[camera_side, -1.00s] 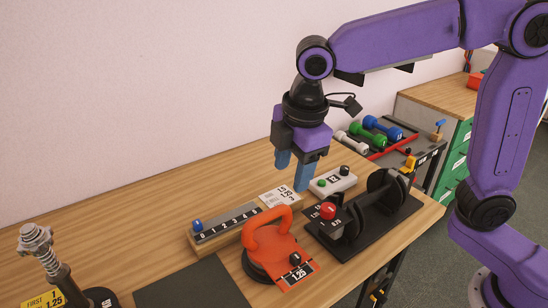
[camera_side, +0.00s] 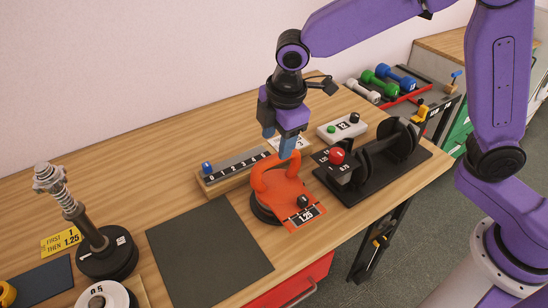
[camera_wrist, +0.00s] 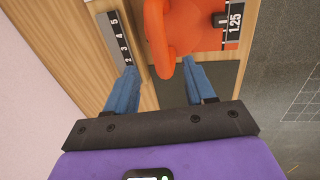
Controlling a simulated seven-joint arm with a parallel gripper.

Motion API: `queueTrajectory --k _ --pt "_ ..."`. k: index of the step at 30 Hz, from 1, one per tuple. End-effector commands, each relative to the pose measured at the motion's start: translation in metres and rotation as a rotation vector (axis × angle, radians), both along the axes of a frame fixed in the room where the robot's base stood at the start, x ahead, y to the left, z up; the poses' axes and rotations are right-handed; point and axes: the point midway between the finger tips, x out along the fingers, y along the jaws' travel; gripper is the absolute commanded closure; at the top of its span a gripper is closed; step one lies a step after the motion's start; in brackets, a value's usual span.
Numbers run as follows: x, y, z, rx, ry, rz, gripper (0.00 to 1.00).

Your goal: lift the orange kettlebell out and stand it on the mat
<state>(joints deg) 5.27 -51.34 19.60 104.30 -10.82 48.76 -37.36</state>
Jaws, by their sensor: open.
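The orange kettlebell (camera_side: 286,195) has a thick loop handle, a 1.25 label and a small black knob on its front part. Its left side rests on or over a dark round disc (camera_side: 262,211); I cannot tell how they fit. The dark grey mat (camera_side: 205,250) lies bare to its left. My gripper (camera_side: 277,145) is open, with blue fingers pointing down just above the handle. In the wrist view, the handle of the kettlebell (camera_wrist: 158,40) shows between and ahead of the fingertips (camera_wrist: 158,66). Contact is not visible.
A numbered rail (camera_side: 235,173) lies close behind the kettlebell. A black stand with a red knob (camera_side: 337,156) is close on its right, and a grey box (camera_side: 340,128) is behind. A spring post (camera_side: 100,250) and a white disc (camera_side: 105,297) stand left of the mat.

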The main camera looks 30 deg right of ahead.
Motion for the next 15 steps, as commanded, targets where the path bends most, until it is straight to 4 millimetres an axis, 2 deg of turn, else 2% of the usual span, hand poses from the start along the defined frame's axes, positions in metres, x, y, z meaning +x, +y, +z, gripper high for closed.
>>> queueTrajectory --k 7,15 --pt "0.008 -0.001 -0.042 -0.003 0.004 -0.001 0.46" --pt "0.013 0.0 -0.068 -0.001 0.001 0.0 0.46"
